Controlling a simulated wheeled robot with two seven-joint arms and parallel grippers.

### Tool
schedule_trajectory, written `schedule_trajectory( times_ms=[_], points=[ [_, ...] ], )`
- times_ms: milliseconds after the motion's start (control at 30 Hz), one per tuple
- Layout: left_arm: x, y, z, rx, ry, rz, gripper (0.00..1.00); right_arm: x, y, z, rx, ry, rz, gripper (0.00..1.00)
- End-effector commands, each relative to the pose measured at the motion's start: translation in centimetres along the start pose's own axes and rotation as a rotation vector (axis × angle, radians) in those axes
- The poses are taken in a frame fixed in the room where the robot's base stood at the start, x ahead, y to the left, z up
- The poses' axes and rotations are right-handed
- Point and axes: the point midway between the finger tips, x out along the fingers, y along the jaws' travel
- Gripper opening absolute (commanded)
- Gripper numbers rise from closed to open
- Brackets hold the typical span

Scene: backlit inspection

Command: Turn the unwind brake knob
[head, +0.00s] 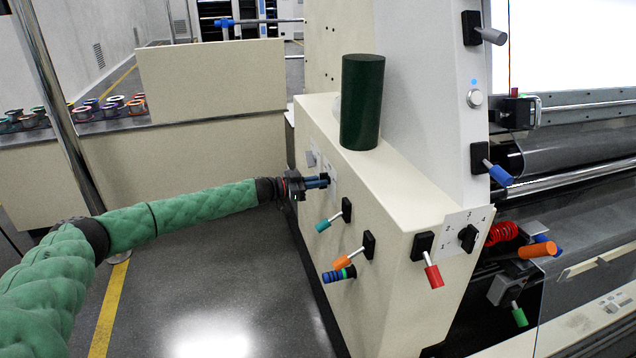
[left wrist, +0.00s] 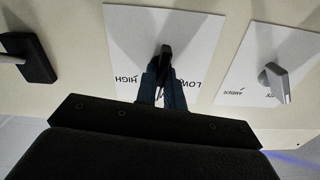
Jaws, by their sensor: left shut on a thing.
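A black knob (left wrist: 165,58) sits on a white plate (left wrist: 203,40) marked LOW and HIGH, which reads upside down in the left wrist view. No wording that names the unwind brake is legible. My left gripper (left wrist: 162,88) is shut on this black knob, with one dark blue finger on each side of it. In the head view my left gripper (head: 325,181) is against the side face of the cream cabinet (head: 400,200), and it hides the knob there. My right gripper is not in view.
A grey knob (left wrist: 275,82) on its own plate is beside the held knob. Teal (head: 322,226), orange (head: 342,263) and red (head: 433,276) levers stick out of the cabinet nearby. A dark green cylinder (head: 362,100) stands on top. The floor left of the cabinet is clear.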

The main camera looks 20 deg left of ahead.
Motion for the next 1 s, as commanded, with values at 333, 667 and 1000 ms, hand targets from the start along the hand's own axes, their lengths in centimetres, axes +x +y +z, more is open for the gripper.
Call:
schedule_trajectory(
  times_ms=[333, 667, 1000],
  points=[
    [0.0, 0.1, 0.2, 0.306, 0.0, -0.001, 0.0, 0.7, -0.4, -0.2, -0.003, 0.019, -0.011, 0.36],
    [-0.1, 0.2, 0.3, 0.608, 0.0, -0.001, 0.0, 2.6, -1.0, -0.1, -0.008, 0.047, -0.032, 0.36],
    [0.0, 0.2, 0.3, 0.827, 0.0, 0.0, 0.0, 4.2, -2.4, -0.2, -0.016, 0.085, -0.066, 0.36]
  ],
)
